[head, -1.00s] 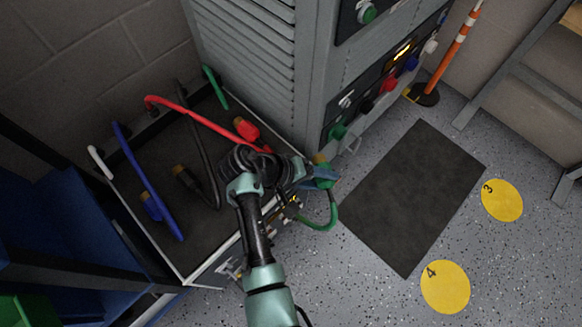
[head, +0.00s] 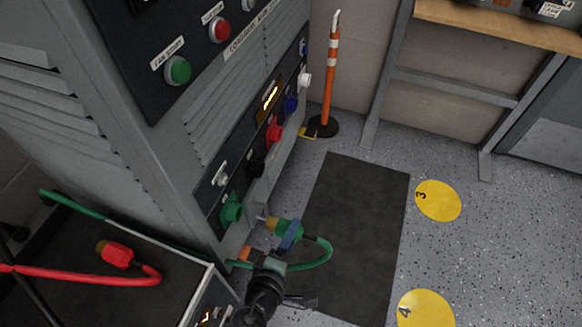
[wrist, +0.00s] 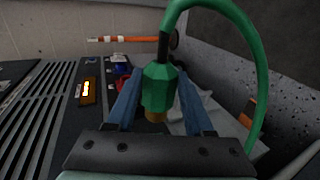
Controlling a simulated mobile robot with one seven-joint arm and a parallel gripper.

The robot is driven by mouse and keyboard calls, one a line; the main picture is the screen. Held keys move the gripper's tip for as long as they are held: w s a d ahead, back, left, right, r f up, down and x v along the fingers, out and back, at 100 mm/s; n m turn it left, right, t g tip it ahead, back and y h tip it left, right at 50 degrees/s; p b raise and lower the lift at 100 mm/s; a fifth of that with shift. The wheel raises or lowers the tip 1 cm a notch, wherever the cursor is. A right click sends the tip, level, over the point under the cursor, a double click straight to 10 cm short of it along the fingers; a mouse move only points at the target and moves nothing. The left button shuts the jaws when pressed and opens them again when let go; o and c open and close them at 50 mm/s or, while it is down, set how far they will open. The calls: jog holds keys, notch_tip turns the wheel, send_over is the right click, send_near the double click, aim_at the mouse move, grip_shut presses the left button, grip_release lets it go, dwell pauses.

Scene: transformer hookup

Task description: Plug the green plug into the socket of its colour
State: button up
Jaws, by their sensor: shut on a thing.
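The green plug (head: 285,229) is held in my gripper (head: 290,237), whose blue fingers are shut on it. Its brass end points left, toward the cabinet, and its green cable loops out to the right and back. The green socket (head: 231,208) is on the lower cabinet panel, a short gap to the left of the plug's tip. In the wrist view the green plug (wrist: 158,88) sits between the blue fingers, its brass end toward the palm and its cable arching over the top. The green socket does not show clearly there.
Black (head: 256,167), red (head: 273,133), blue (head: 291,104) and white (head: 305,80) sockets run along the same panel. A red plug (head: 117,255) lies in the tray at lower left. An orange-striped post (head: 330,75) stands beyond the cabinet. The dark floor mat (head: 352,240) is clear.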

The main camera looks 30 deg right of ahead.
aim_at(266, 228)
jog(key=shift+s+r, duration=0.1)
jog(key=shift+w+a+b, duration=0.35)
jog(key=shift+w+a, duration=0.6)
jog(key=shift+w, duration=0.25)
jog(key=shift+w+a+b, duration=0.35)
jog(key=shift+w+a, duration=0.6)
jog(key=shift+w, duration=0.25)
jog(key=shift+w+a+b, duration=0.55)
jog(key=shift+w+a, duration=0.5)
jog(key=shift+w, duration=0.3)
jog(key=o, duration=1.6)
jog(key=shift+c, duration=0.2)
jog(key=shift+s, duration=0.1)
jog(key=p+v, duration=0.4)
jog(key=v, duration=0.3)
jog(key=shift+a, duration=0.1)
